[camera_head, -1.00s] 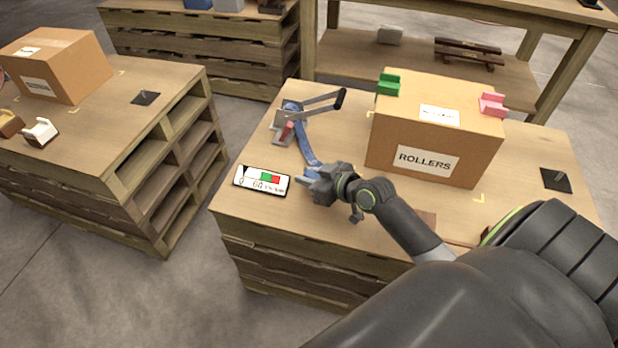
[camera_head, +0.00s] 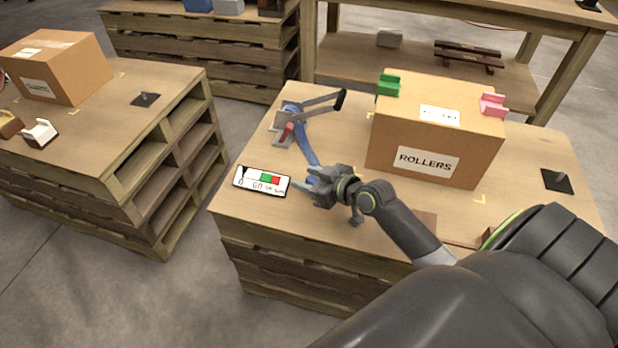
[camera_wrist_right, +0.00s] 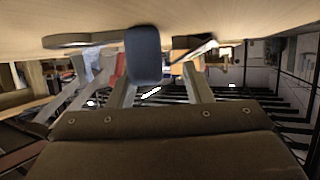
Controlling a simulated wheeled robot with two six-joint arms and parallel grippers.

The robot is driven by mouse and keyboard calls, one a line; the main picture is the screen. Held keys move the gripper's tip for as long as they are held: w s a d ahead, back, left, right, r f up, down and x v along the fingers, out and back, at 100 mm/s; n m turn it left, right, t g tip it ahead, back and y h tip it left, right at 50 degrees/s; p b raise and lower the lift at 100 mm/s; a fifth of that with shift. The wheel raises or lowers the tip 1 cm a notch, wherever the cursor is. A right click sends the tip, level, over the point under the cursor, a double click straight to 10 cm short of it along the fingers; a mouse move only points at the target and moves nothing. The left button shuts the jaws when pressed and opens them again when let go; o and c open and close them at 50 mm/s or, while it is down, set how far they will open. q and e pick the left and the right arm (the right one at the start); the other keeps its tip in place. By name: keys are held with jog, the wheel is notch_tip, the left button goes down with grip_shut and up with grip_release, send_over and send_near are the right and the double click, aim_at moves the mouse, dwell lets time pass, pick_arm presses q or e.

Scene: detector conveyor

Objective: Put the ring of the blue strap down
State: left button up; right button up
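The blue strap (camera_head: 305,149) runs from a grey clamp with a lever (camera_head: 311,107) down the table to my right gripper (camera_head: 308,184). The gripper is low over the table, its fingers spread apart. In the right wrist view, the strap's blue end (camera_wrist_right: 143,55) lies between the fingertips (camera_wrist_right: 160,82), nearer the left finger and close to the wooden surface. A grey curved piece, apparently the ring (camera_wrist_right: 66,41), shows beside it against the wood. The ring cannot be made out in the head view. My left gripper is not in view.
A flat display panel (camera_head: 262,181) with green and red fields lies just left of the gripper. The table's front edge is close.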

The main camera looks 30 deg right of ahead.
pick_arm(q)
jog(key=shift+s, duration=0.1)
pick_arm(e)
jog(key=shift+s+f, duration=0.15)
jog(key=shift+f, duration=0.15)
jog(key=shift+r+p, duration=0.2)
jog(key=shift+p, duration=0.25)
jog(key=shift+r+p, duration=0.35)
jog(key=shift+r, duration=0.05)
jog(key=p+v, duration=0.1)
jog(key=v, duration=1)
jog(key=shift+d+r+p, duration=0.1)
jog(key=shift+p, duration=0.2)
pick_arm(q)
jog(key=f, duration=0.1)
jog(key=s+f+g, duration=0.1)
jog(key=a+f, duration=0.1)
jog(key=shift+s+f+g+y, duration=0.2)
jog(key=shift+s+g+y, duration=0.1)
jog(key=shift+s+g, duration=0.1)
pick_arm(e)
jog(key=shift+s+r, duration=0.2)
jog(key=shift+s, duration=0.05)
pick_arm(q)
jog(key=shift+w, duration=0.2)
pick_arm(e)
jog(key=shift+d, duration=0.1)
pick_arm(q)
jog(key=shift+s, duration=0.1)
